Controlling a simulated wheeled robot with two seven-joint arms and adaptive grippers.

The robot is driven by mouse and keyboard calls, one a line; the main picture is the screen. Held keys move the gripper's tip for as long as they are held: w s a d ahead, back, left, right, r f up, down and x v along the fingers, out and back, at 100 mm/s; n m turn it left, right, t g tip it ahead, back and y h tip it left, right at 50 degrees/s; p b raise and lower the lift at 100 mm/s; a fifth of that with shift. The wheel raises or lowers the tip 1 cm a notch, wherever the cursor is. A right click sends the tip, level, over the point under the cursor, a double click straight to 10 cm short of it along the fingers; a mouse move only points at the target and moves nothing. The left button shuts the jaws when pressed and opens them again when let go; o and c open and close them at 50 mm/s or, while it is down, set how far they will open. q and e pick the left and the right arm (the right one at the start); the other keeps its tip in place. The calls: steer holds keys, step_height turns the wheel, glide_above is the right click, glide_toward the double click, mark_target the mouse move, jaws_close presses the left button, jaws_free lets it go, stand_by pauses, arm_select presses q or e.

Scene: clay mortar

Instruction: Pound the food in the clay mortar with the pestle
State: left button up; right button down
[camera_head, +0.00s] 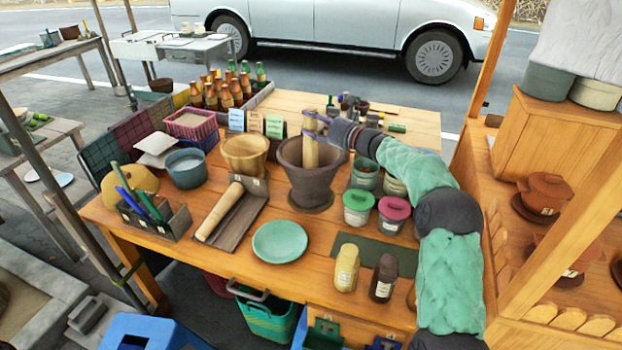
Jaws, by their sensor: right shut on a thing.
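The dark brown clay mortar (309,183) stands upright near the middle of the wooden table. A pale wooden pestle (310,152) is upright with its lower end inside the mortar's mouth. My right gripper (311,128) is shut around the pestle's upper part, above the rim; its arm comes in from the right. The food inside the mortar is hidden, and I cannot tell whether the pestle's tip touches the bottom. A second wooden pestle (220,211) lies in a brown tray (238,222) to the left. My left gripper is not in view.
A green plate (279,242) lies in front of the mortar. A tan bowl (244,154) stands left of it. Lidded jars (358,207) stand close on the right, under my arm. Two shakers (346,267) stand at the front. Several bottles (226,95) stand behind.

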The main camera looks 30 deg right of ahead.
steer(key=shift+r, duration=0.2)
step_height(320, 180, up, 12)
steer(key=p, duration=0.6)
steer(key=shift+p, duration=0.3)
steer(key=shift+f, duration=0.1)
